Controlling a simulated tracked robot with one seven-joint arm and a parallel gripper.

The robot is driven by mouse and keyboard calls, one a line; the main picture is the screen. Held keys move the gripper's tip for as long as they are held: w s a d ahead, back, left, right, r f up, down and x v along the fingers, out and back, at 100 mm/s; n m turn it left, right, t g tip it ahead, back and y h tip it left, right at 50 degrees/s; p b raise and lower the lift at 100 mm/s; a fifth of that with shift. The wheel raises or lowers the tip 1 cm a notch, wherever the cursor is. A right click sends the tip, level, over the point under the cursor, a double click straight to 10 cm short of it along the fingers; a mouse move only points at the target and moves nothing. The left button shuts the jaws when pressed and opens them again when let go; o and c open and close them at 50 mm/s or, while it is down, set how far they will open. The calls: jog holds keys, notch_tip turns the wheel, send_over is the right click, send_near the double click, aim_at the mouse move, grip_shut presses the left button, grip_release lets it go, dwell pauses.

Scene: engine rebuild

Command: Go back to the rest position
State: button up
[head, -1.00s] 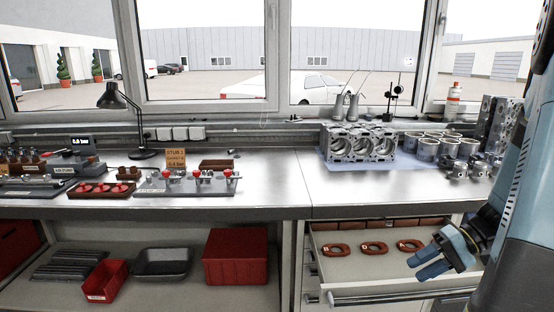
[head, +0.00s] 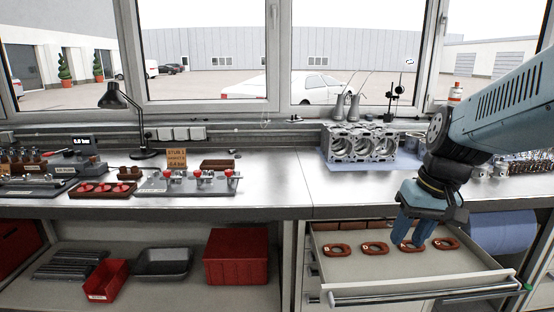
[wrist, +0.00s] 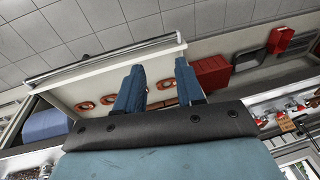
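My gripper (head: 412,232) hangs fingers-down over the open drawer on the right in the head view. Its two blue fingers are apart, with nothing held between them in the wrist view (wrist: 160,85). Several red-brown rings (head: 375,248) lie in a row in the drawer (head: 365,272). The fingers partly cover one ring (head: 408,249) in the head view; I cannot tell the height of the gap. Rings also show beyond and between the fingers in the wrist view (wrist: 108,100).
A red box (head: 236,256) is on the shelf below. The drawer's front (head: 430,292) juts out.

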jog(key=s+a+r+t+h, duration=0.1)
jog(key=s+a+r+t, duration=0.1)
jog(key=r, duration=0.4)
jog(key=shift+s+t+h, duration=0.3)
jog(key=shift+s+t, duration=0.4)
jog(key=shift+t, duration=0.2)
jog(key=shift+r, duration=0.1)
dwell(1.9)
